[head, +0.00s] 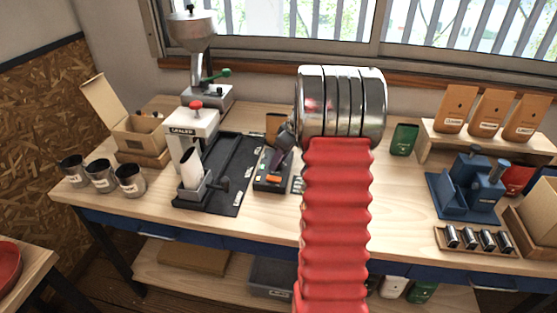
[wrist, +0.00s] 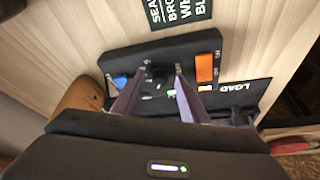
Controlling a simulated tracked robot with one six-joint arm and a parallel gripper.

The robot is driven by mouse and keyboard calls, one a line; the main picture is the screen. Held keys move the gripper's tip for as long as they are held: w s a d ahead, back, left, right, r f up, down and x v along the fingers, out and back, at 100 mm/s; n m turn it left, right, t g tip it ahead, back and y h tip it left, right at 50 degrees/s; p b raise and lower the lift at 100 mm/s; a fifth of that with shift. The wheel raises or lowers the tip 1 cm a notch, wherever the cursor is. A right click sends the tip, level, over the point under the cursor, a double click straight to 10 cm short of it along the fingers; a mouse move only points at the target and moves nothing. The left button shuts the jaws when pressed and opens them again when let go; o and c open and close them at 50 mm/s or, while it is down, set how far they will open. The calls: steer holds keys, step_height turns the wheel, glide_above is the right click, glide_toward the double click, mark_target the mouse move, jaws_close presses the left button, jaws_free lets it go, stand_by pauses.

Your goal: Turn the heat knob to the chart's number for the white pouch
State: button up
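The black control panel (wrist: 120,66) lies on the bench under my gripper (wrist: 161,72); it also shows in the head view (head: 268,186). A small dark knob (wrist: 159,74) sits in the panel's middle, between my two purple fingertips. The fingers stand apart, with no clear contact on the knob. Its pointer and scale numbers are too small to read. A dark chart (wrist: 178,10) with white letters lies beside the panel, cut off by the frame; its numbers are out of view. A white pouch-like item (head: 392,287) is on the lower shelf, partly hidden by my arm.
The panel also has an orange switch (wrist: 207,68) and a blue part (wrist: 122,80). A black tray marked LOAD (wrist: 255,92) adjoins it. The sealer (head: 195,130) stands left of the panel. A brown pouch (wrist: 78,108) is close to my gripper's left side.

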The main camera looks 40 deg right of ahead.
steer(key=shift+c, duration=0.5)
steer(key=c, duration=0.9)
steer(key=shift+a, duration=0.2)
jaws_close()
steer(key=shift+d, duration=0.1)
